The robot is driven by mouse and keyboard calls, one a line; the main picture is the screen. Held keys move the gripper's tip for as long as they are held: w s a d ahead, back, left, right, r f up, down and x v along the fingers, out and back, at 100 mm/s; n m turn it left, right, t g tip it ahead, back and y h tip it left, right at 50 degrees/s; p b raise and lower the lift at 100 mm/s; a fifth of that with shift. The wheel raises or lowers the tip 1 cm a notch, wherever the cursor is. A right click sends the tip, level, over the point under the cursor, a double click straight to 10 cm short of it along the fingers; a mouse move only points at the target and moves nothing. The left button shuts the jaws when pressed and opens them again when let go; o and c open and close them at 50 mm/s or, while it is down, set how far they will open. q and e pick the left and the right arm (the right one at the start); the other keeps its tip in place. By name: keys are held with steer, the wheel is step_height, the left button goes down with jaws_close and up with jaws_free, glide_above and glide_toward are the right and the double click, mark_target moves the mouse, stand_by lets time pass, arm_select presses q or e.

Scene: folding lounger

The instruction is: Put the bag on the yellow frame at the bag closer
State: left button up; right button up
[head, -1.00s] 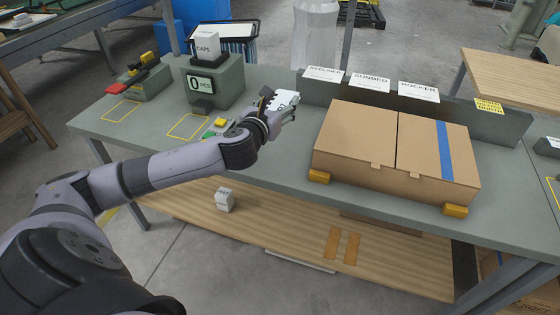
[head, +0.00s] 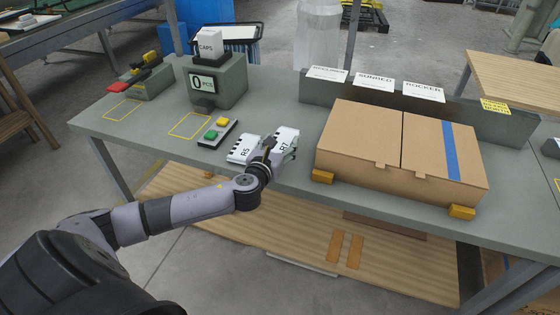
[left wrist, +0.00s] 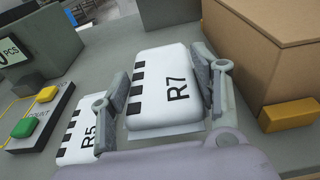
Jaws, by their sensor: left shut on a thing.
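A white bag marked R7 (head: 287,143) with black marks along one edge is between the fingers of my left gripper (head: 270,150). In the left wrist view, the R7 bag (left wrist: 172,92) has a finger on each side, and the left gripper (left wrist: 165,90) is shut on it. I cannot tell whether it touches the tabletop. A similar white bag marked R5 (head: 244,149) is just to its left. The bag closer (head: 145,78), with red and yellow-black parts, stands at the table's left end. A yellow frame (head: 122,110) is marked before it. My right gripper is not in view.
A counter reading 0 PCS (head: 203,84) stands right of the closer, with another yellow frame (head: 190,125) before it. A panel with green and yellow buttons (head: 217,132) is left of the bags. A large cardboard box (head: 360,135) is close on the right.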

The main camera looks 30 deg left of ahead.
arm_select(q)
steer(key=shift+f, duration=2.8)
steer(key=shift+f+b, duration=0.1)
steer(key=shift+b, duration=0.25)
steer(key=o, duration=1.2)
steer(key=shift+c, duration=0.2)
